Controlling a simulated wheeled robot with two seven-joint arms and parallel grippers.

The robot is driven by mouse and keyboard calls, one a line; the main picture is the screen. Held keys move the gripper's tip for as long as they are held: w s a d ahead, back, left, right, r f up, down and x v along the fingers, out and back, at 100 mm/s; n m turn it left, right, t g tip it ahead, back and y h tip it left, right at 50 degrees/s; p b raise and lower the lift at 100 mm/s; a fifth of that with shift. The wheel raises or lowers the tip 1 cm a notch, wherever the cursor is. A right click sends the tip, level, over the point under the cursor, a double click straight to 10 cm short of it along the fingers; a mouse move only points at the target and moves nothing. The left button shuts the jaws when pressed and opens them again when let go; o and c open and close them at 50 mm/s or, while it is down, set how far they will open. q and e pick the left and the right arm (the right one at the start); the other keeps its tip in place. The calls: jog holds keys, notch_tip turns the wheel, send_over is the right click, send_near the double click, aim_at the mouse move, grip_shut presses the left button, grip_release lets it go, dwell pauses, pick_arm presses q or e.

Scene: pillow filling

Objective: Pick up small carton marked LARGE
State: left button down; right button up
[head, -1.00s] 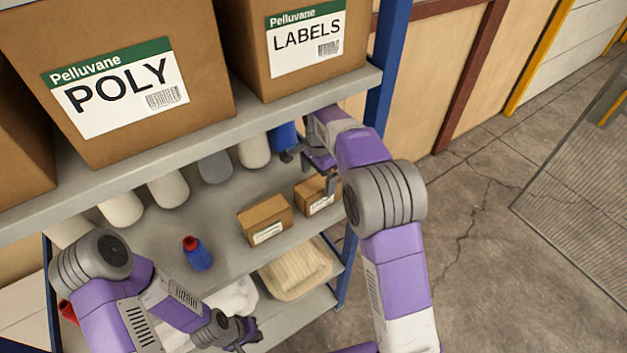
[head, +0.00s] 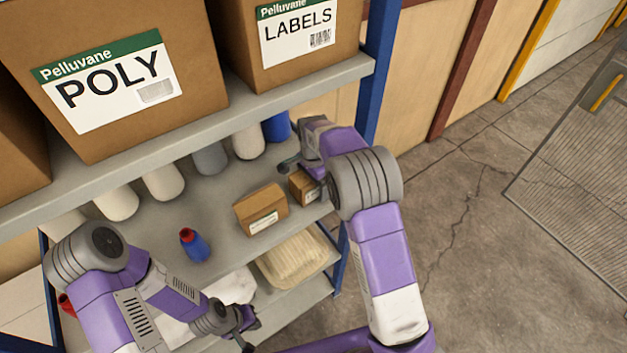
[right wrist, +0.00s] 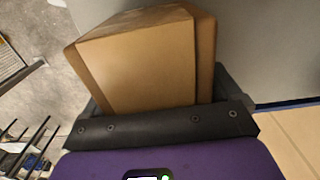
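Two small brown cartons stand on the middle shelf, the left carton (head: 260,210) and the right carton (head: 303,188). Each has a white label, too small to read here. My right gripper (head: 298,170) is at the right carton, and my wrist partly covers it. In the right wrist view the carton (right wrist: 150,70) lies between my two spread fingers, one on each side; firm contact on both sides does not show. My left gripper (head: 243,327) is empty, in front of the lower shelf, with its fingers apart.
White and grey bottles (head: 163,180) and a blue one (head: 277,127) line the shelf's back. A red-capped blue bottle (head: 194,246) stands left of the cartons. The upper shelf (head: 290,90) and blue post (head: 377,70) are close to my right arm.

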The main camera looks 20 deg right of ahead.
jog(key=c, duration=0.9)
jog(key=shift+r, duration=0.1)
